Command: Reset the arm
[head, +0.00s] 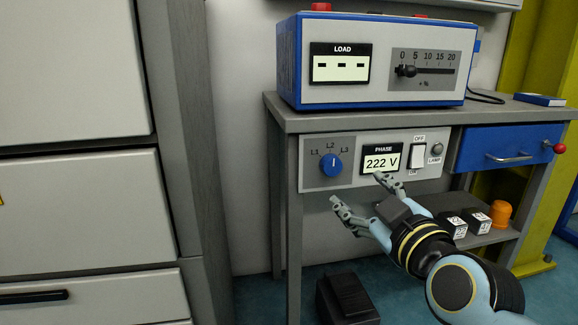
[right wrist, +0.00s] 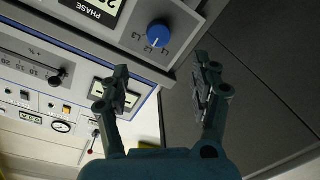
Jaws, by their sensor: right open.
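My right gripper (head: 358,196) is open and empty in front of the bench, just below the control panel. In the right wrist view its two fingers (right wrist: 161,88) are spread apart with nothing between them. The panel (head: 315,178) carries a blue selector knob (head: 331,165) marked L1, L2, L3, its mark pointing up towards L2. The knob also shows in the right wrist view (right wrist: 158,34), beyond the fingers and apart from them. A PHASE display (head: 382,163) reads 222 V. An ON/OFF switch (head: 417,157) and a lamp (head: 437,150) are to its right. My left gripper is out of view.
A blue and white unit (head: 385,95) with a dashed LOAD display (head: 340,66) and a slider (head: 406,71) stands on the bench top. A blue drawer (head: 508,147) is at right. Small boxes and an orange cap (head: 499,214) sit on the lower shelf. Grey cabinets (head: 75,75) fill the left.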

